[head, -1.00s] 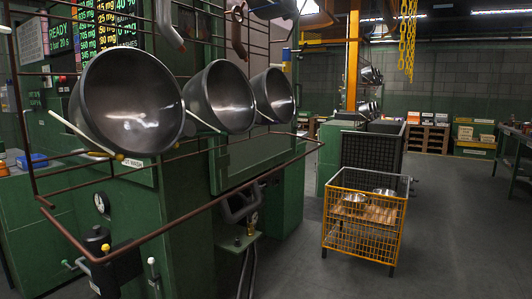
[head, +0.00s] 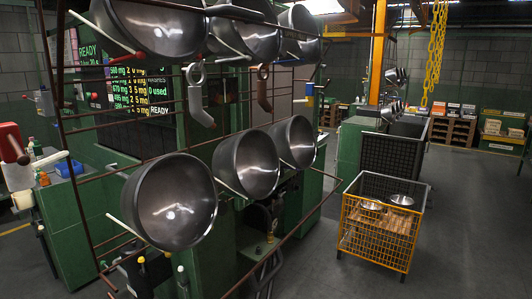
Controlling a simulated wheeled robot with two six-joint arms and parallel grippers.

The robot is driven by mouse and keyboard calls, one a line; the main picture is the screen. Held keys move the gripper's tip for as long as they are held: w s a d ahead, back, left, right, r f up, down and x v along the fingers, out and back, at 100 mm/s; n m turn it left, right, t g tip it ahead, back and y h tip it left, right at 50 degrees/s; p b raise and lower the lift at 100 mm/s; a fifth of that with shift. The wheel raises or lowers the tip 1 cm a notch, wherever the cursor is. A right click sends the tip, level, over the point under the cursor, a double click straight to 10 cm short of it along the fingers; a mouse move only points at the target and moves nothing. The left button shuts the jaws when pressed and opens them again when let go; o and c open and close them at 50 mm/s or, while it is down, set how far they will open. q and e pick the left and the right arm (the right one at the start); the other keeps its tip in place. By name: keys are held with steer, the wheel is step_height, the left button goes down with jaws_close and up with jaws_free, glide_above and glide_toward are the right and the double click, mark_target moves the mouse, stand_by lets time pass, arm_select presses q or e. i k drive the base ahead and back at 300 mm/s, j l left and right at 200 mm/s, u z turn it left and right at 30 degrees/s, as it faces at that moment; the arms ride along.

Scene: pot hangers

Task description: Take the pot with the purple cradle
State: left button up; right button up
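Steel pots hang in two rows on a brown wire rack. The lower row shows a near pot (head: 172,203), a middle pot (head: 247,164) and a far pot (head: 295,142). The upper row shows a near pot (head: 150,20), a middle pot (head: 243,30) and a far pot (head: 298,28), partly cut by the top edge. Pale rods show beside the lower pots, and a red piece (head: 128,47) is under the upper near pot. I make out no purple cradle. Neither of my grippers is in view.
A grey hook (head: 198,92) and a brown hook (head: 264,90) hang between the rows. A green machine with a lit display (head: 130,95) stands behind the rack. An orange wire crate (head: 372,235) holds bowls at right. Grey floor (head: 465,220) is clear right of it.

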mark_target(294, 137)
steer(key=i+l+u, duration=0.15)
steer(key=l+u, duration=0.2)
steer(key=i+l+u, duration=0.1)
steer(key=l+u, duration=0.2)
steer(key=i+l+u, duration=0.1)
steer(key=l+u, duration=0.6)
steer(key=l, duration=2.25)
